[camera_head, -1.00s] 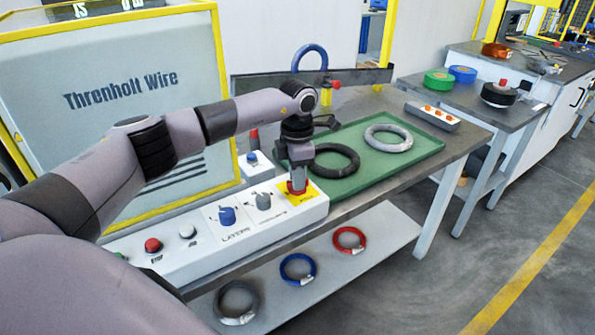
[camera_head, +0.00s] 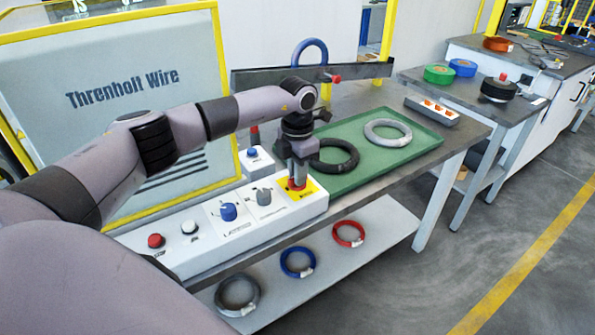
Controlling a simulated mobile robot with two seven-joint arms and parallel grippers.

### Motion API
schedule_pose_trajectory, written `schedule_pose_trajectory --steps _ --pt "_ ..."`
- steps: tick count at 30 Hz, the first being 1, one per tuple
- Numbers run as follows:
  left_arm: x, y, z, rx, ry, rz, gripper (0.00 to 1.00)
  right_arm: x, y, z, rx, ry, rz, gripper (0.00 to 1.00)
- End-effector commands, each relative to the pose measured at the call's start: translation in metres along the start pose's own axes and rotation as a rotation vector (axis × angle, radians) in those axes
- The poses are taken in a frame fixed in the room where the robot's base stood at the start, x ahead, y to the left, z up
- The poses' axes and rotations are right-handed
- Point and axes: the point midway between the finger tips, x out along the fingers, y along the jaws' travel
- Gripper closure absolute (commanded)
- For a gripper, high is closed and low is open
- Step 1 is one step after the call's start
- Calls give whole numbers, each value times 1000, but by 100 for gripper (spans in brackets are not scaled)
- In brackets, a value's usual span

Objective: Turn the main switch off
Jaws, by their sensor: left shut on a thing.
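The main switch (camera_head: 296,185) is a red knob on a yellow plate at the right end of the white control panel (camera_head: 190,262). My left gripper (camera_head: 297,180) points straight down over it and is shut on the red knob. The gripper hides most of the knob, so its angle cannot be told. My right gripper is not in view.
The panel also has a blue knob (camera_head: 228,211), a grey knob (camera_head: 264,196) and a red button (camera_head: 155,240). A green tray (camera_head: 400,155) with a black coil (camera_head: 334,156) and a grey coil (camera_head: 388,132) lies behind the gripper. Coils lie on the lower shelf (camera_head: 378,238).

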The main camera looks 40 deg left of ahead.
Motion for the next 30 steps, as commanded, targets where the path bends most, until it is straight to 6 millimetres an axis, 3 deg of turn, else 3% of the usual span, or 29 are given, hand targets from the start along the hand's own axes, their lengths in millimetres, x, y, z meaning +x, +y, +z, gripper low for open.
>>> schedule_pose_trajectory --steps 3,4,6,17,30 --pt "-1 1 0 -5 -1 1 100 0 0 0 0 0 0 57" --pt "-1 1 0 -5 -1 1 80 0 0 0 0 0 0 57" --pt "-1 1 0 -5 -1 1 61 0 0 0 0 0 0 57" --pt "-6 0 0 -2 -2 0 61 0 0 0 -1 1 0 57" --pt "-67 1 0 -4 -3 0 61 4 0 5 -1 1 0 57"
